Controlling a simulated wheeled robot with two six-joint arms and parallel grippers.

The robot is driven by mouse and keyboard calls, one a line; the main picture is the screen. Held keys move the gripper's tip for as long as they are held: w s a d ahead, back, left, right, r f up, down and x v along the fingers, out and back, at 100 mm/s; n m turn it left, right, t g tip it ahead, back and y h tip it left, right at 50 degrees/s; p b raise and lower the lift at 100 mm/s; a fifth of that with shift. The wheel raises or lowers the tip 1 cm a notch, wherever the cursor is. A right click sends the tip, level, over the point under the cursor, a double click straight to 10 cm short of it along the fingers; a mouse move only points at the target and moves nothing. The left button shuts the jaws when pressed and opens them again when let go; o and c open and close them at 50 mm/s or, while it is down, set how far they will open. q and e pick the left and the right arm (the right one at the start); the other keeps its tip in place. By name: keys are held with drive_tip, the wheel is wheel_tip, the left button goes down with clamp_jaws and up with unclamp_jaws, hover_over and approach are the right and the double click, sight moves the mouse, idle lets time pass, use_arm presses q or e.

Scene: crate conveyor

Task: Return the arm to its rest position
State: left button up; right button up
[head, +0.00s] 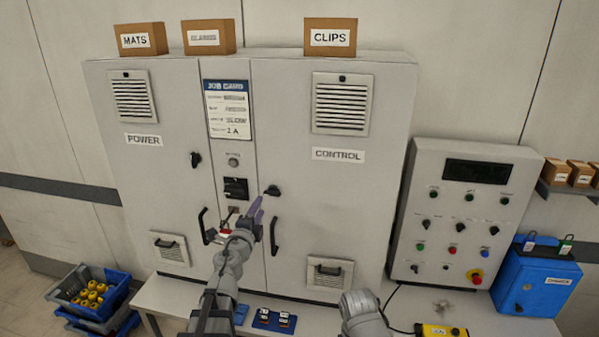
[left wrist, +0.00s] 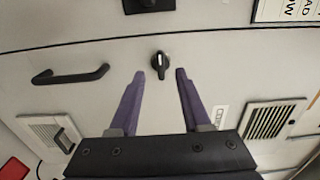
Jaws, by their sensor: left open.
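My left gripper (head: 256,211) is in front of the tall grey cabinet (head: 300,225), near the inner edge of the CONTROL door. Its purple fingers are open and nothing is between them. In the left wrist view the open fingertips (left wrist: 159,72) point toward a black rotary knob (left wrist: 160,62) on the door, apart from it. The same knob (head: 272,190) shows just above the fingers in the head view. My right arm (head: 364,313) shows at the bottom; its gripper is out of the picture.
A black door handle (head: 274,236) stands out close to the right of my left gripper. A grey control panel (head: 458,220) and a blue box (head: 540,282) are at right. Blue crates (head: 115,290) stand at lower left. Small parts (head: 274,320) lie on the bench.

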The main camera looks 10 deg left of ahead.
use_arm(q)
drive_tip(key=s+d+f+n+g+y+b, duration=0.3)
drive_tip(key=s+f+n+g, duration=0.3)
drive_tip(key=f, duration=0.4)
drive_tip(key=s+d+f+n+g+y+b, duration=0.2)
drive_tip(key=s+f+n+g+y, duration=0.15)
drive_tip(key=f+n, duration=0.55)
drive_tip(key=s+d+f+g+h+b, duration=0.1)
drive_tip(key=s+d+f+g, duration=0.3)
drive_tip(key=s, duration=0.5)
drive_tip(key=s+d+f+g+h+b, duration=0.1)
drive_tip(key=s+d+f+g+h, duration=0.3)
drive_tip(key=s+d+f, duration=0.3)
drive_tip(key=s+d, duration=0.2)
drive_tip(key=s, duration=0.1)
drive_tip(key=shift+d+m+g+b, duration=0.3)
drive_tip(key=shift+g+b, duration=0.05)
drive_tip(key=shift+b, duration=0.05)
drive_tip(key=shift+o, duration=0.2)
drive_tip(key=shift+r, duration=0.15)
